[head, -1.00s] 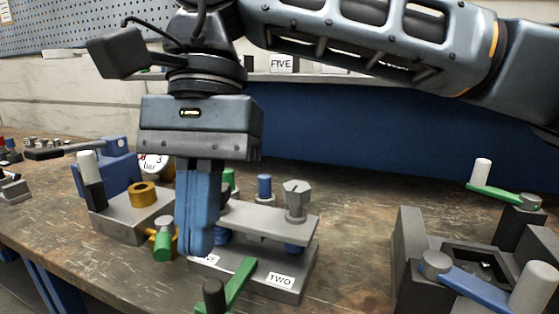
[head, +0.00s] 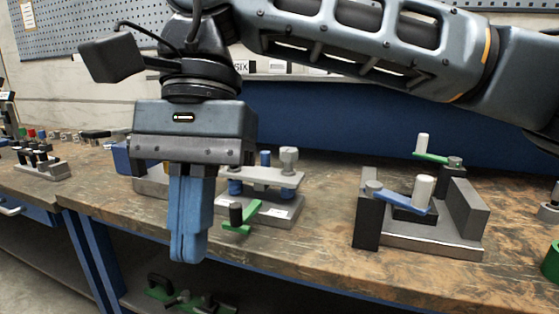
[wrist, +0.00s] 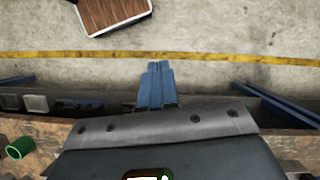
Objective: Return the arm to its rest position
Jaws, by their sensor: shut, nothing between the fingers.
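My gripper (head: 188,255) hangs in the left middle of the head view with its blue fingers pointing down and pressed together. Nothing is between them. In the head view the fingers overlap the bench's front edge. In the wrist view the gripper (wrist: 155,68) shows shut above the concrete floor, just past the bench edge. My arm reaches across the top of the head view from the right. The wrist housing hides part of the fixtures behind it.
The wooden bench (head: 325,225) carries a grey fixture with a green lever (head: 242,217) behind my gripper, and another with a blue lever (head: 402,199) at right. A green cylinder (head: 552,262) stands at the right edge. Bare bench top lies between the fixtures.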

